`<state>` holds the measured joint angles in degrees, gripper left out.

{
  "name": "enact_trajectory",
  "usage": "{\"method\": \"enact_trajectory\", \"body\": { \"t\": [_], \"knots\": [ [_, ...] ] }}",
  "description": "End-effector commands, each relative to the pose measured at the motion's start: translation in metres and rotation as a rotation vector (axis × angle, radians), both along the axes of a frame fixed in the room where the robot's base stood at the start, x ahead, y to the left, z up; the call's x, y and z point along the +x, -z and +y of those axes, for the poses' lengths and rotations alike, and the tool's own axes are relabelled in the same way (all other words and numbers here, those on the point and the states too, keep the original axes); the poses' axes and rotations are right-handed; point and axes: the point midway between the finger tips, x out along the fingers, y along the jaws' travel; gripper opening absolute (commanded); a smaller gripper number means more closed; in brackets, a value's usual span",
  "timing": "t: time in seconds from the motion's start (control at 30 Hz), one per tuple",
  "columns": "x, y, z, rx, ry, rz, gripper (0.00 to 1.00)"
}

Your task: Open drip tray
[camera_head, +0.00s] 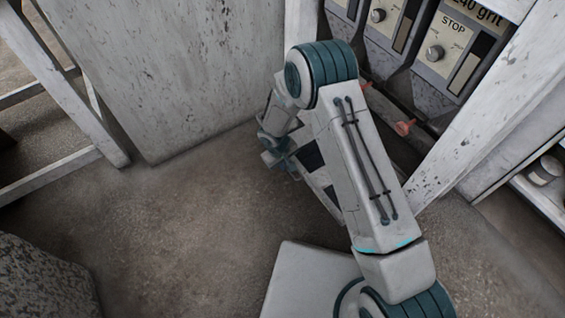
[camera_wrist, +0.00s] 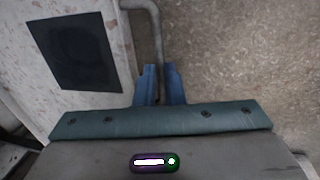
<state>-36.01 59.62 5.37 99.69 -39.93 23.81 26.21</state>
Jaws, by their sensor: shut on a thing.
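In the wrist view, my gripper (camera_wrist: 160,84) has its two blue fingers closed around a grey bent bar (camera_wrist: 155,32). The bar looks like a handle and bends left at its top end, toward a pale, stained panel (camera_wrist: 113,73). I cannot tell for certain whether this panel belongs to the drip tray. In the head view, my arm crosses the middle and hides most of what is behind it. My gripper's end is low at the left of the arm, and its fingers are not clear there. No drip tray can be made out in the head view.
In the head view, a machine front with dials (camera_head: 435,53) stands behind my arm, with a reddish knob (camera_head: 403,127) below. A pale post (camera_head: 480,120) stands at right and a large pale panel (camera_head: 175,70) at left.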

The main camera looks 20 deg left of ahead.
Motion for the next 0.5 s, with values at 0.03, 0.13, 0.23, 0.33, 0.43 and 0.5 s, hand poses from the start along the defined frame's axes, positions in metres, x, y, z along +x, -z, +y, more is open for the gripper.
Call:
{"method": "enact_trajectory", "body": {
  "t": [0.03, 0.13, 0.23, 0.33, 0.43, 0.5],
  "knots": [
    [-0.0006, -0.0001, 0.0005, 0.001, 0.000, 0.001, 0.00],
    [-0.0010, -0.0002, 0.0010, 0.000, -0.002, 0.000, 0.00],
    [-0.0014, -0.0002, 0.0020, 0.000, -0.003, 0.000, 0.20],
    [-0.0013, -0.0001, 0.0020, -0.001, -0.004, 0.000, 0.31],
    [-0.0011, 0.0000, 0.0019, -0.001, -0.004, 0.000, 0.31],
    [-0.0010, 0.0000, 0.0018, -0.001, -0.004, 0.000, 0.31]
  ]
}}
